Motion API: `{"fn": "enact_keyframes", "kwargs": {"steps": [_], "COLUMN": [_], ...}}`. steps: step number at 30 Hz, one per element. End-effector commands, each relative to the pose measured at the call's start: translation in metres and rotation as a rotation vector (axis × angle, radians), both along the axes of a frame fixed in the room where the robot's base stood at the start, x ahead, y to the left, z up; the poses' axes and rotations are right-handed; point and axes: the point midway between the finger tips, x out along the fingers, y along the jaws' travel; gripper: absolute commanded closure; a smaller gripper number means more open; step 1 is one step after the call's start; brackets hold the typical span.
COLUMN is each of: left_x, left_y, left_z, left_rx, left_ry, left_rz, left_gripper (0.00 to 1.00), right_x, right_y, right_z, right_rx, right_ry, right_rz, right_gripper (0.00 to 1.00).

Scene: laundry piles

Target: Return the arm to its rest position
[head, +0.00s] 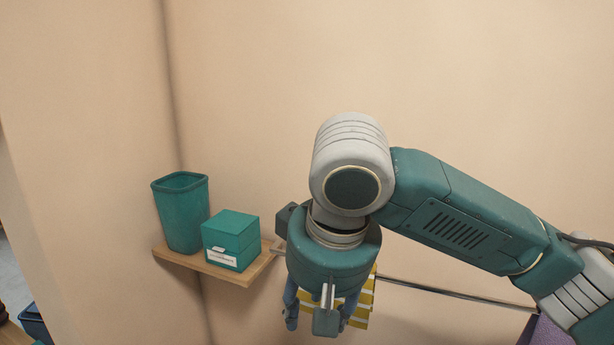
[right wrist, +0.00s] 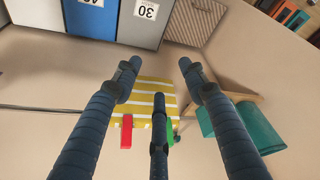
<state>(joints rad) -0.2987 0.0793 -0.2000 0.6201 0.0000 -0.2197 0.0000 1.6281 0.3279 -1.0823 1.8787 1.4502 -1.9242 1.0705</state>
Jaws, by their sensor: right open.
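My right arm comes in from the right in the head view. Its gripper (head: 318,318) points down, in front of a yellow and white striped cloth (head: 364,298) near the back wall. In the right wrist view the gripper's fingers (right wrist: 158,82) are spread, with nothing between them. The striped cloth (right wrist: 143,104) shows beyond the fingertips, with a red clip (right wrist: 127,132) and a green clip (right wrist: 170,132) at it. The gripper looks apart from the cloth. My left gripper is not in view.
A wooden corner shelf (head: 262,266) left of the gripper holds a teal bin (head: 182,215) and a teal box (head: 231,235). A thin rail (head: 450,292) runs along the wall. Blue and grey bins (right wrist: 140,22) show in the right wrist view. The wall above is clear.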

Motion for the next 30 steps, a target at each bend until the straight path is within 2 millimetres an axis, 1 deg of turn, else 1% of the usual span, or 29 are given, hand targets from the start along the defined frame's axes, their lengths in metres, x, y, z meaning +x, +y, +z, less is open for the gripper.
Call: {"fn": "enact_keyframes", "kwargs": {"steps": [1,3,6,9,12,16,20,23,24,26,27,29,30], "left_x": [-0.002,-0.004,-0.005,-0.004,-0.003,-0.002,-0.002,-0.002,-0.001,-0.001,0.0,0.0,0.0], "left_y": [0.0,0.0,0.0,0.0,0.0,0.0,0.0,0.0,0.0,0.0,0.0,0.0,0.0], "left_z": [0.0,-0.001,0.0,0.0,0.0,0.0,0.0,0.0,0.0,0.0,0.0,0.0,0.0], "left_rx": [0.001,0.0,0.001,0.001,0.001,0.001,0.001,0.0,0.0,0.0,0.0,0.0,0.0], "left_ry": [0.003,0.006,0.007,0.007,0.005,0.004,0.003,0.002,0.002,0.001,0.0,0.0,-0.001], "left_rz": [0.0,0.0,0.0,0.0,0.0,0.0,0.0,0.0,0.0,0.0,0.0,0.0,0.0], "left_gripper": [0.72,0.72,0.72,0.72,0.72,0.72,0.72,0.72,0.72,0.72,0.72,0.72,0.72], "right_x": [-0.003,-0.005,-0.008,-0.013,-0.017,-0.023,-0.031,-0.043,-0.049,-0.06,-0.069,-0.082,-0.09], "right_y": [0.01,0.024,0.041,0.052,0.058,0.053,0.034,0.01,-0.002,-0.023,-0.037,-0.058,-0.072], "right_z": [-0.023,-0.048,-0.08,-0.108,-0.136,-0.172,-0.211,-0.244,-0.258,-0.279,-0.292,-0.309,-0.319], "right_rx": [0.034,0.09,0.173,0.256,0.332,0.406,0.439,0.432,0.419,0.391,0.368,0.328,0.3], "right_ry": [0.022,0.029,0.031,0.024,0.012,-0.01,-0.034,-0.048,-0.052,-0.054,-0.054,-0.054,-0.051], "right_rz": [0.046,0.104,0.167,0.2,0.206,0.174,0.107,0.038,0.008,-0.037,-0.065,-0.101,-0.121], "right_gripper": [0.58,0.58,0.58,0.58,0.58,0.58,0.58,0.58,0.58,0.58,0.58,0.58,0.58]}}
